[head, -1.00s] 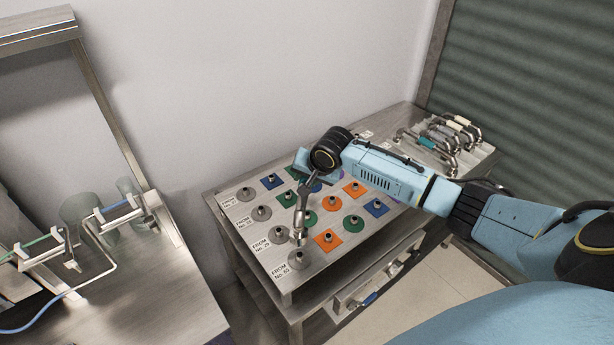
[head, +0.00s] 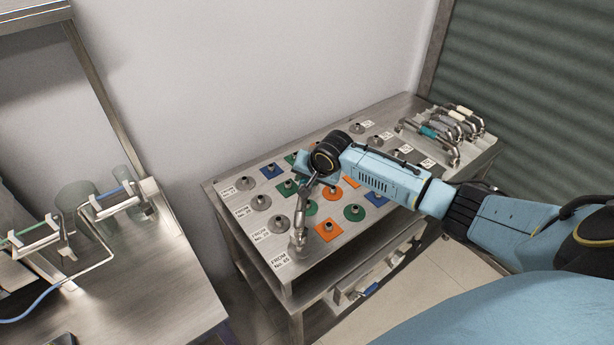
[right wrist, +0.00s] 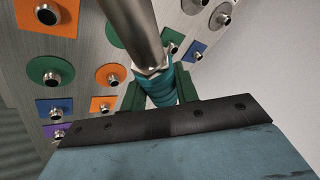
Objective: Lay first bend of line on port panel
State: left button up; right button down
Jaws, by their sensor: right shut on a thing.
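My right gripper (head: 314,180) is shut on a bent metal pipe (head: 300,215) over the port panel (head: 232,211). In the right wrist view its green fingers (right wrist: 160,92) close around a teal band on the pipe (right wrist: 133,30). The pipe hangs down steeply, and its lower end meets the grey port at the panel's near left corner, by the label "FROM No. 65" (head: 281,263). Whether it is seated on that port or just above it, I cannot tell. The pipe's upper part is hidden by my wrist. My left gripper is not in view.
Ports on green, blue and orange plates cover the panel, including an orange square (head: 329,230) beside the pipe. Several bent pipes (head: 452,130) lie in a rack at the far right. A side bench (head: 150,290) with clamps and glass vessels stands at left.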

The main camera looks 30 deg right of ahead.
jog(key=shift+f, duration=0.15)
dwell(0.5)
jog(key=shift+f+b, duration=0.75)
jog(key=shift+f, duration=1)
jog(key=shift+f, duration=0.25)
jog(key=c, duration=1.1)
grip_release()
jog(key=shift+o, duration=0.7)
jog(key=shift+f, duration=0.15)
jog(key=p+v, duration=0.1)
jog(key=v, duration=1.2)
jog(key=shift+s+r, duration=0.15)
jog(key=shift+r, duration=0.1)
